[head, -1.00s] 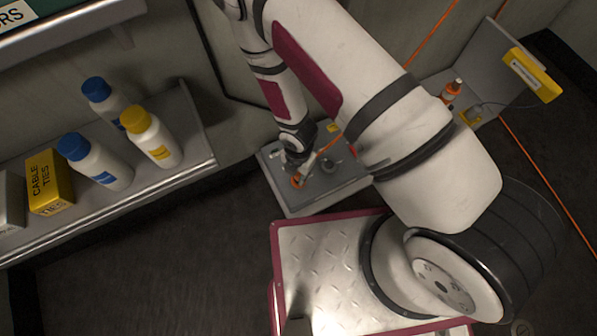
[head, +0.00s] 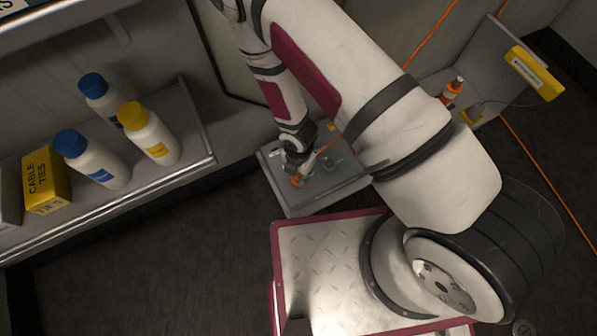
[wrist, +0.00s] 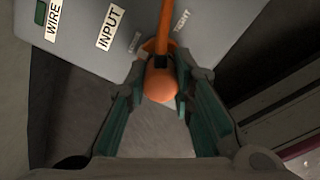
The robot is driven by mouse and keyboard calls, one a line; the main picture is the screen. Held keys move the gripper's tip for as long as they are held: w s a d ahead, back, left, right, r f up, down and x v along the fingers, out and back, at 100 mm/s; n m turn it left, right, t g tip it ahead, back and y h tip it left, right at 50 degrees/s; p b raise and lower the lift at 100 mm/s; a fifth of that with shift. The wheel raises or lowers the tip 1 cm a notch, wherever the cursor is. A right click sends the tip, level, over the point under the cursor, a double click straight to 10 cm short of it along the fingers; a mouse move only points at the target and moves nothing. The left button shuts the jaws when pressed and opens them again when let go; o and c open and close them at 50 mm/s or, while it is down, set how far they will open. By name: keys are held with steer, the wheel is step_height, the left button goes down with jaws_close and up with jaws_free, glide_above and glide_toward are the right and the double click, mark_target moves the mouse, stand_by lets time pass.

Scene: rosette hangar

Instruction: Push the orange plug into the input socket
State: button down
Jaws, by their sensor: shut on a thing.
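The orange plug (wrist: 161,84) is between the two fingertips of my gripper (wrist: 160,75) in the wrist view, and my gripper is shut on it. An orange cable runs up from the plug. The grey panel box (wrist: 85,35) lies behind, with an "INPUT" label (wrist: 111,27) left of the plug. In the head view the plug (head: 297,181) and my gripper (head: 297,163) are over the top of the grey box (head: 325,196). The input socket cannot be made out, and I cannot tell whether the plug touches it.
A shelf at the left holds white bottles (head: 94,160) and a yellow cable ties box (head: 46,182). Dark floor lies clear in front of the shelf.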

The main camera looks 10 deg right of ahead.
steer(key=c, duration=1.3)
jaws_free()
